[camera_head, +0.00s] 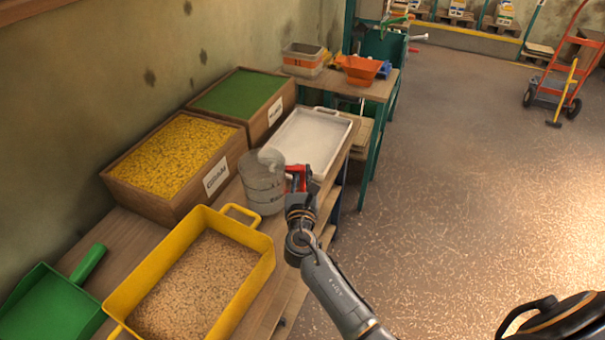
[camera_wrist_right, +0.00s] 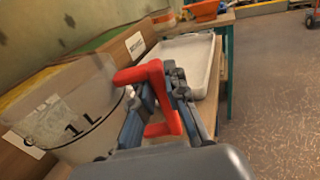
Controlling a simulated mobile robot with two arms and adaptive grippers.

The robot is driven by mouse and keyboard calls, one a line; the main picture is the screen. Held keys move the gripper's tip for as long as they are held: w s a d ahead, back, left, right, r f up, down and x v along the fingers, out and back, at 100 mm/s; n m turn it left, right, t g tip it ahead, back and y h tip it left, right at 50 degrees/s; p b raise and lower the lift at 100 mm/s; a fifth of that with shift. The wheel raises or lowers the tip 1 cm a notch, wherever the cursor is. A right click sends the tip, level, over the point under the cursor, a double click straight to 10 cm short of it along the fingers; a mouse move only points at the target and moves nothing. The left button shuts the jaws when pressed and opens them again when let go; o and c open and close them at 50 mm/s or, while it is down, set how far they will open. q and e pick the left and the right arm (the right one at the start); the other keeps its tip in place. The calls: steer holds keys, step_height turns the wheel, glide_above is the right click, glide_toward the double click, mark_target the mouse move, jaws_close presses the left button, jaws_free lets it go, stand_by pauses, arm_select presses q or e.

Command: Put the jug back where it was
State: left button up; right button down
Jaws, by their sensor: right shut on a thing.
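A clear jug (camera_head: 263,183) with a red handle (camera_head: 298,178) stands on the wooden bench, between the yellow tray and the white tray. My right gripper (camera_head: 300,196) is shut on the red handle. In the right wrist view the jug (camera_wrist_right: 72,115) shows a "1 L" mark at the left, and my right gripper (camera_wrist_right: 160,105) has its fingers around the red handle (camera_wrist_right: 145,73). The jug looks about upright; I cannot tell whether its base touches the bench. My left gripper is not in view.
A yellow tray of grain (camera_head: 262,262) is in front of the jug, with a green scoop (camera_head: 50,305) to its left. A white tray (camera_head: 312,140) lies just behind. Wooden boxes of yellow (camera_head: 228,160) and green (camera_head: 285,105) material line the wall.

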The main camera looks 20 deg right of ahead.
steer(key=shift+f+b, duration=0.35)
steer(key=shift+f, duration=0.1)
steer(key=c, duration=1.3)
jaws_free()
